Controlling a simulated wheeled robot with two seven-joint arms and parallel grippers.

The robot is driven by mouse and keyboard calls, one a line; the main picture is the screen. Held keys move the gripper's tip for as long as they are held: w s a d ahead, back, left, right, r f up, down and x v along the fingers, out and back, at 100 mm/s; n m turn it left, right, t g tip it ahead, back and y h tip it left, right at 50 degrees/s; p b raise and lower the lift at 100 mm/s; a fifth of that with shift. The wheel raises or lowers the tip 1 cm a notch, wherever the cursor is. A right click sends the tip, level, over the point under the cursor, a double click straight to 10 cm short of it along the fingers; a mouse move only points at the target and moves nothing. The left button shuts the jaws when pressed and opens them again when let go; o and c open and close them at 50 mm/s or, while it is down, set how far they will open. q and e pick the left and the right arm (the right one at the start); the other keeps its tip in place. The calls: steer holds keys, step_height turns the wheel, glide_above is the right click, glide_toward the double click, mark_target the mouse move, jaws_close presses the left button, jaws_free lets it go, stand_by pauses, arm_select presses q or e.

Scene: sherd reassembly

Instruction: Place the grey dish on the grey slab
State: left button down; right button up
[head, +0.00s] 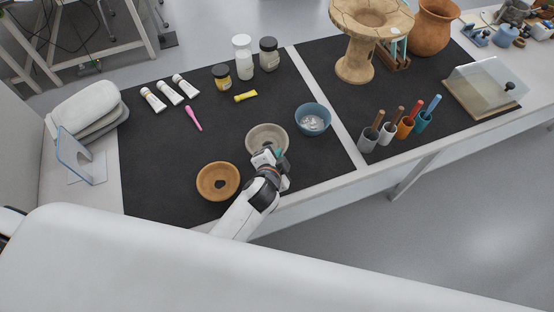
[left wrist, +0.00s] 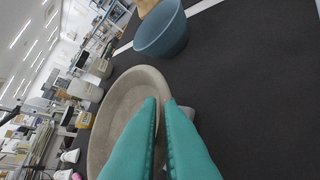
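The grey dish (head: 265,136) is a shallow round bowl near the middle of the dark mat. My left gripper (head: 277,154), with teal fingers, is at its near right edge. In the left wrist view the dish (left wrist: 118,98) fills the left middle, and its rim runs between the two close fingers (left wrist: 162,103), which are shut on it. Whether the dish touches the mat I cannot tell. I cannot clearly pick out the grey slab; a small light grey patch (left wrist: 187,113) shows beside the dish, partly hidden by a finger. My right gripper is not in view.
An orange-brown ring-like dish (head: 205,182) lies left of the gripper, and a blue bowl (head: 313,120) stands to the right. Tubes, a pink tool (head: 193,118) and jars (head: 243,57) are farther back. Grey pads (head: 103,124) lie at the left. Mat between them is free.

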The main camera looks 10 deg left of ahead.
arm_select(q)
steer(key=shift+f, duration=1.45)
steer(key=shift+f+b, duration=0.2)
steer(key=shift+b, duration=0.1)
steer(key=c, duration=1.6)
jaws_free()
steer(key=shift+r, duration=0.15)
steer(key=shift+r, duration=0.1)
steer(key=v, duration=1.2)
